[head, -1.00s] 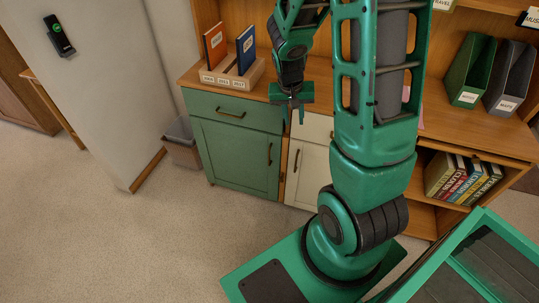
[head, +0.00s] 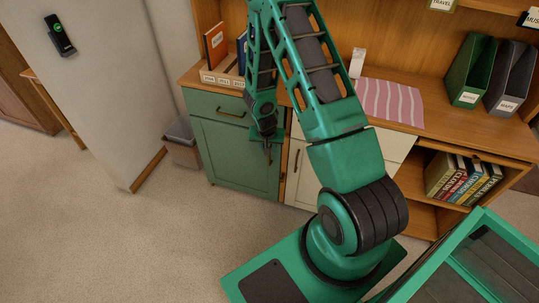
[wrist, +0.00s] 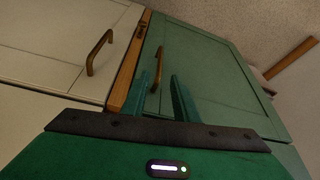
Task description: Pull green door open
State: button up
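The green door (head: 232,158) is shut on the lower left of the wooden cabinet, under a green drawer. It fills the right half of the wrist view (wrist: 215,75). Its upright bronze handle (wrist: 158,62) is near the door's edge by the wooden divider. My gripper (head: 268,152) is in front of the handle and hides it in the head view. In the wrist view the fingers (wrist: 160,75) are apart, with the handle showing between them. I cannot tell whether they touch it or how deep it sits between them.
A cream door (wrist: 60,40) with its own bronze handle (wrist: 98,52) is beside the green door across the wooden divider (wrist: 128,70). A grey bin (head: 181,148) stands left of the cabinet. Carpet (head: 150,235) in front of the door is clear.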

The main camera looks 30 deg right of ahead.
jog(key=x, duration=0.9)
jog(key=shift+d, duration=0.1)
jog(key=shift+r, duration=0.1)
jog(key=shift+c, duration=0.7)
grip_shut()
jog(key=shift+w, duration=0.1)
